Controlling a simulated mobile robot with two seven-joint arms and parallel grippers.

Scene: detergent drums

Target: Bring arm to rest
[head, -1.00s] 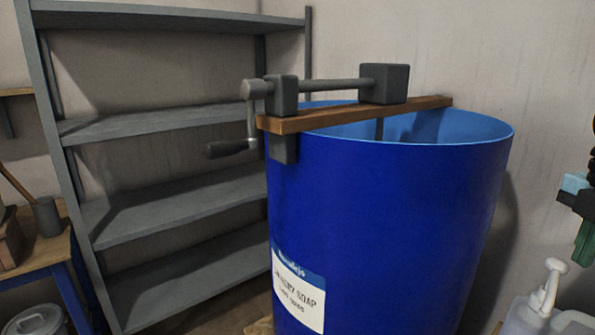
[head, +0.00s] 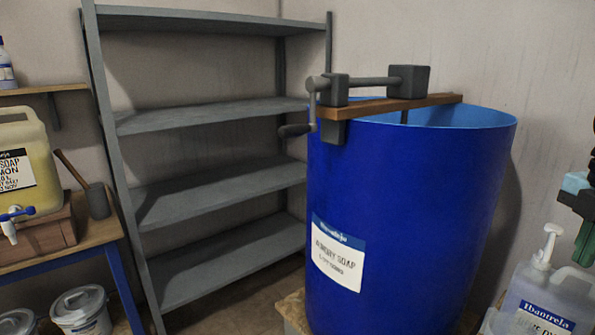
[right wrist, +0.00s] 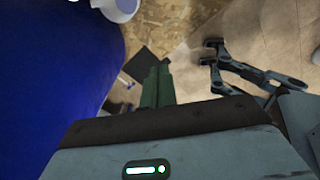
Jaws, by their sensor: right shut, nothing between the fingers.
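My right gripper (head: 584,243) shows at the right edge of the head view, its green fingers partly cut off by the frame. In the right wrist view its green fingers (right wrist: 155,88) are together with nothing between them. The gripper is right of the big blue drum (head: 400,225) and apart from it, above a clear soap jug (head: 540,305) with a white pump. The drum also fills the left of the right wrist view (right wrist: 50,70). My left gripper cannot be made out in either view.
A wooden bar (head: 390,104) with a crank lies across the drum's rim. A grey, empty shelf rack (head: 215,195) stands behind it. At left, a yellow soap container (head: 40,150) with a blue tap stands on a wooden box. White lidded buckets (head: 80,308) are below.

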